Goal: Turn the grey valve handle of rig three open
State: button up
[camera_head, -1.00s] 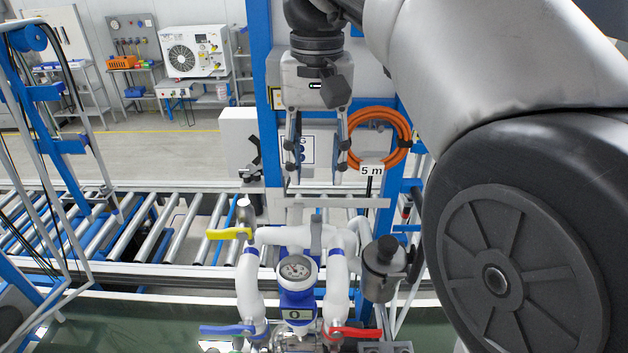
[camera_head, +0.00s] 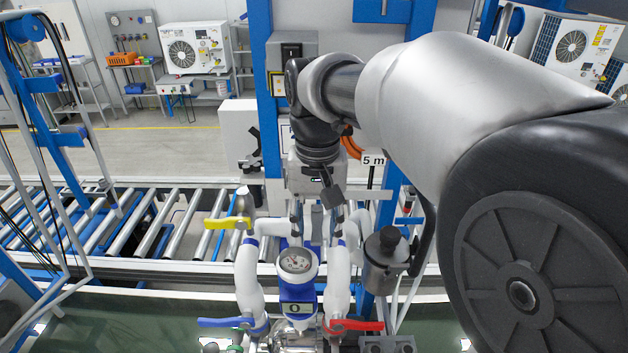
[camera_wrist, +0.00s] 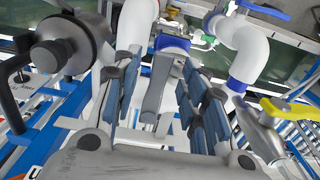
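The grey valve handle (camera_head: 316,222) stands upright on the white pipework behind the round gauge (camera_head: 297,263). My gripper (camera_head: 318,236) points down above the pipework, with one finger on each side of the handle. In the wrist view the handle (camera_wrist: 155,92) lies between the blue-padded fingers of my gripper (camera_wrist: 160,82), with gaps on both sides. The gripper is open and holds nothing. Whether a fingertip touches the pipe cannot be told.
A yellow handle (camera_head: 228,222) is at the left, a blue handle (camera_head: 226,322) and a red handle (camera_head: 356,325) in front. A dark grey cylinder (camera_head: 386,255) stands close on the right. A roller conveyor (camera_head: 135,225) runs behind.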

jog(key=shift+c, duration=0.4)
grip_shut()
dwell(0.4)
